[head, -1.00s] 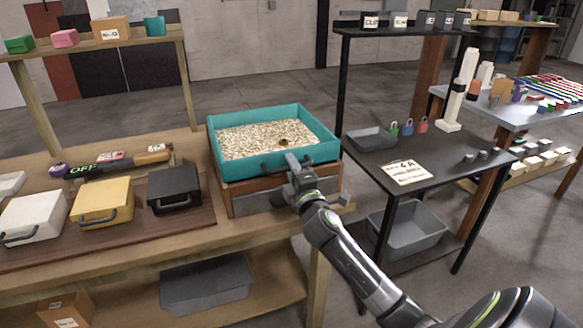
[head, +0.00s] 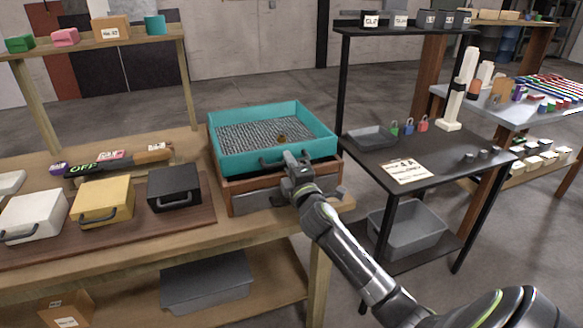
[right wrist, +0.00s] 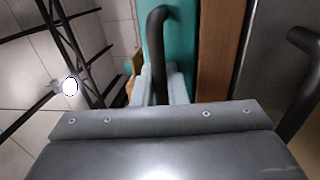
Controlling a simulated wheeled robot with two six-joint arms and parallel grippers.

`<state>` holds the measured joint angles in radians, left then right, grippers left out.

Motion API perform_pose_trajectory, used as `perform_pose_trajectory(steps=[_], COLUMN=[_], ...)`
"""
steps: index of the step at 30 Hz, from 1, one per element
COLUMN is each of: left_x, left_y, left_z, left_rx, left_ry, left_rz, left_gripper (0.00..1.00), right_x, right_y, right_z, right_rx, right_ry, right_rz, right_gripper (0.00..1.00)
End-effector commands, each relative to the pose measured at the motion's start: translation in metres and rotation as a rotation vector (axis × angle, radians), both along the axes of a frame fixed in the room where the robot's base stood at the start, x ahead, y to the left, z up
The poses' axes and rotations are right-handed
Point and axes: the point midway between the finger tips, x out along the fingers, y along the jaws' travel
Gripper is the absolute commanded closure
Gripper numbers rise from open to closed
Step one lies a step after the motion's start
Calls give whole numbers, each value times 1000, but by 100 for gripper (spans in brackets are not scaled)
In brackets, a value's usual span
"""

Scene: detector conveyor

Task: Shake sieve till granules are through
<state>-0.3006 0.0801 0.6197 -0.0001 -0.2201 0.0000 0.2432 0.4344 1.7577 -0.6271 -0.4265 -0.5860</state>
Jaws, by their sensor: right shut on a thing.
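The teal sieve (head: 318,147) sits on a brown wooden frame (head: 234,188) on the workbench. Its grey mesh floor shows bare, with no pale granules spread over it. One small brownish-gold object (head: 281,138) lies on the mesh. My right gripper (head: 293,160) is shut on the dark handle at the sieve's front side. In the right wrist view the handle (right wrist: 157,40) stands between the gripper's fingers (right wrist: 160,85). What lies beneath the sieve is hidden. My left gripper is not in view.
White, yellow (head: 103,202) and black cases stand on the bench left of the sieve. A black table (head: 440,165) with a grey tray (head: 371,137) and small padlocks is close on the right. A shelf (head: 95,42) rises behind the bench.

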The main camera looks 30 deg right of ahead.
Motion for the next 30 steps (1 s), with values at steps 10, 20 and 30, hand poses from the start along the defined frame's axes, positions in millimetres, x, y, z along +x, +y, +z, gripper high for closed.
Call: perform_pose_trajectory(steps=[10, 20, 30], left_x=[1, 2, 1], left_y=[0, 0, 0], left_z=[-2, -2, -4], left_rx=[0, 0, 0], left_ry=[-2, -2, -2], left_rz=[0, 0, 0], left_gripper=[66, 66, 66], right_x=[10, 10, -11], right_y=[-3, -2, 3], right_z=[0, 0, -5], right_rx=[0, 0, 1], right_ry=[1, 0, 0], right_rz=[-1, 0, 1], right_gripper=[100, 70, 70])
